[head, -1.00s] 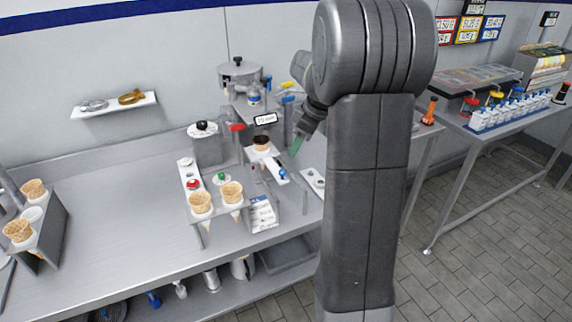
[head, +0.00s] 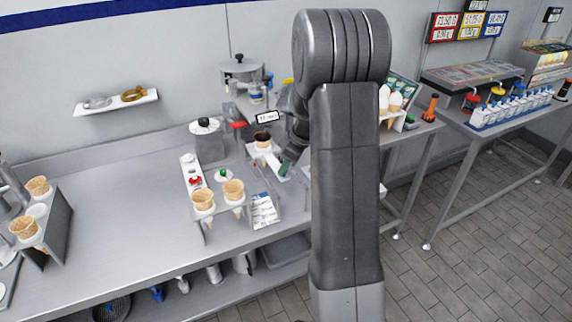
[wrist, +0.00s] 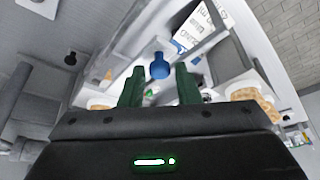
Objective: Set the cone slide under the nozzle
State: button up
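The cone slide (head: 273,159) is a narrow white plate below the dispenser. A brown cone (head: 263,139) with a dark top stands at its back end. The slide's blue knob (wrist: 160,66) shows in the wrist view, between and just beyond my green fingertips. My gripper (head: 285,165) is over the slide's front end in the head view and covers the knob there. In the wrist view my gripper (wrist: 162,78) is open, with gaps on both sides of the knob. The nozzle is too small to make out.
The dispenser has a red handle (head: 238,125) and a small sign (head: 268,117). A cone stand (head: 220,205) with two waffle cones is left of the slide. A white label card (head: 263,210) is in front. The counter's left half (head: 120,210) is mostly clear.

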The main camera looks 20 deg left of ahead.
aim_at(276, 168)
grip_shut()
jog(key=shift+w+a+b, duration=0.3)
jog(key=shift+w+a, duration=0.85)
jog(key=shift+a, duration=0.15)
jog(key=shift+w+a+r, duration=0.1)
jog(key=shift+w+a, duration=0.05)
jog(key=shift+o, duration=1.8)
grip_release()
jog(key=shift+w+a, duration=0.1)
jog(key=shift+a, duration=0.05)
jog(key=b+v, duration=0.2)
jog(key=v, duration=1.1)
jog(key=shift+r, duration=0.35)
jog(key=shift+f, duration=0.15)
